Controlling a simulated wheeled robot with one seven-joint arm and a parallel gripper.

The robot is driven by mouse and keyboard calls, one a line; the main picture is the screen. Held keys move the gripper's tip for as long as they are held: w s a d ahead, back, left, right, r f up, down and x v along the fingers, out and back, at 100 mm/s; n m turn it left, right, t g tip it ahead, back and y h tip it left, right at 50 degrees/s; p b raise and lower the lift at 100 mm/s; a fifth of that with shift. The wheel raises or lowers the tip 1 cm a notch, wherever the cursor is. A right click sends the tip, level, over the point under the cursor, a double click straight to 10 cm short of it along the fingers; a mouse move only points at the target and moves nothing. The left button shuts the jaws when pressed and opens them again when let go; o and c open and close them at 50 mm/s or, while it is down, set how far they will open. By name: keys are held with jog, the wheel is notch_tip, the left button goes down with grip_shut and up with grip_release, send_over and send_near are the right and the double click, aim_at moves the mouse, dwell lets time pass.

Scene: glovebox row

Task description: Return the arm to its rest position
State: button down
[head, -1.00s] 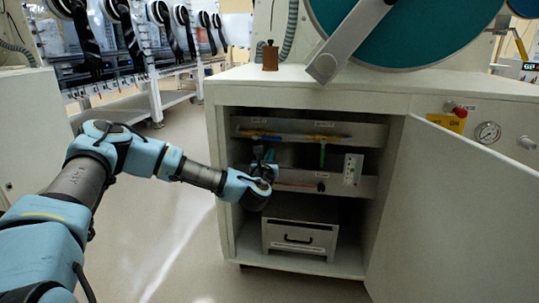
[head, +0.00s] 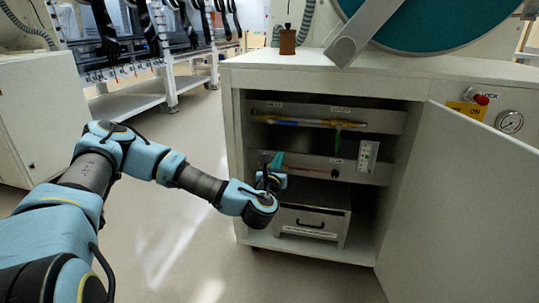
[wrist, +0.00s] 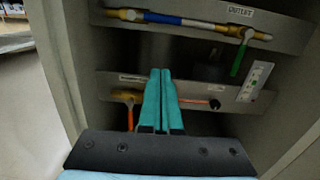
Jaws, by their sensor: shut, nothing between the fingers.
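My arm reaches from the lower left of the head view towards the open cabinet (head: 235,160). My gripper (head: 276,162) is at the cabinet's opening, in front of the lower shelf panel. In the wrist view its two teal fingers (wrist: 160,75) are pressed together with nothing between them. They point into the cabinet and hide part of the lower panel.
The cabinet door (head: 460,200) stands open at the right. Inside are a pipe with a green-handled valve (wrist: 240,52), a white plate (wrist: 255,80) and a drawer box (head: 312,218). A brown object (head: 287,40) stands on top. The floor (head: 165,235) left of the cabinet is clear.

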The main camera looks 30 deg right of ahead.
jog(key=s+a+f+m+g+y, duration=0.1)
jog(key=a+f+m+g+y, duration=0.1)
jog(key=a+f+m+g, duration=0.65)
jog(key=s+a+r+m+g+y, duration=0.15)
jog(key=a+m, duration=0.35)
jog(key=m, duration=0.9)
jog(key=a+r+m+y, duration=0.2)
jog(key=a+y, duration=0.1)
jog(key=a, duration=0.6)
jog(key=a+r+m+y, duration=0.2)
jog(key=a+r+y, duration=0.1)
jog(key=a, duration=0.6)
jog(key=s+a+r+m+g+y, duration=0.1)
jog(key=s+a+r, duration=0.3)
jog(key=a, duration=0.2)
jog(key=s+a+r+m+g+y, duration=0.1)
jog(key=s+a+r+m+y, duration=0.1)
jog(key=s+a+r, duration=0.3)
notch_tip(320, 180, up, 29)
jog(key=a+p, duration=0.1)
jog(key=p, duration=2.9)
jog(key=shift+w, duration=0.25)
